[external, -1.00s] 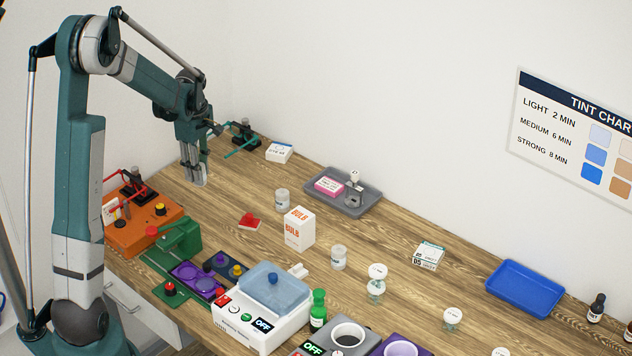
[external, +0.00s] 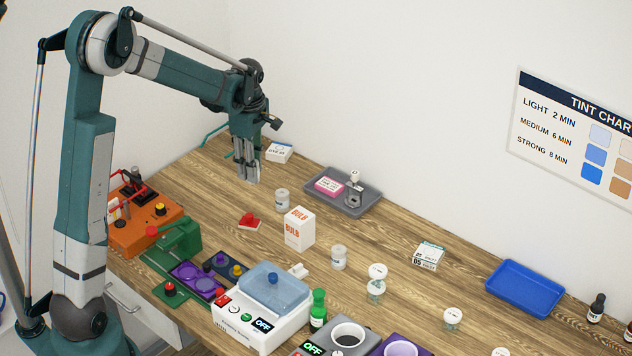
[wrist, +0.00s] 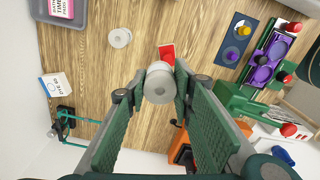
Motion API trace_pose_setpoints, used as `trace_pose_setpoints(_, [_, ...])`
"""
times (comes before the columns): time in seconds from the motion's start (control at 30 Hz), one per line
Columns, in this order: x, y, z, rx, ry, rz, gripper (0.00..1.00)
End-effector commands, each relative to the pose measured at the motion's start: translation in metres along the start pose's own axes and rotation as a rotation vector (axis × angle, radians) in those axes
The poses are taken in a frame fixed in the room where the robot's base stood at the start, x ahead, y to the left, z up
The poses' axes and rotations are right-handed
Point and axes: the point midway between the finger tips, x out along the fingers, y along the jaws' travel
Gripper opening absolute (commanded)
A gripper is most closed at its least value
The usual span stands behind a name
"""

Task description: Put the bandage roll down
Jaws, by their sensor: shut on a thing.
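The bandage roll (wrist: 160,84) is a pale white cylinder with a round grey hole in its end, seen between my fingertips in the wrist view. My gripper (external: 248,178) is shut on it, and my two green finger pads lie on either side of the roll. In the external view my gripper hangs pointing down over the left back part of the wooden table (external: 205,205), apparently above the surface. I cannot make out the roll there among the fingers.
A red object (external: 250,221) and a small white jar (external: 282,200) are nearby. A grey tray (external: 371,207) holds a pink box. A white box (external: 279,152) stands behind; an orange unit (external: 140,233) is left. Bare wood surrounds my gripper.

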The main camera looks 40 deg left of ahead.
Motion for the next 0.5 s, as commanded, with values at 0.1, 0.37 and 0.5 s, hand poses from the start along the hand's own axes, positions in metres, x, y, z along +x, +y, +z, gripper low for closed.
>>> trace_pose_setpoints(0.1, [-0.012, -0.001, 0.034, 0.0, 0.0, 0.0, 0.16])
trace_pose_setpoints(0.37, [-0.033, -0.007, 0.099, -0.01, 0.0, 0.0, 0.16])
trace_pose_setpoints(0.5, [-0.042, -0.012, 0.128, -0.016, 0.0, 0.0, 0.16])
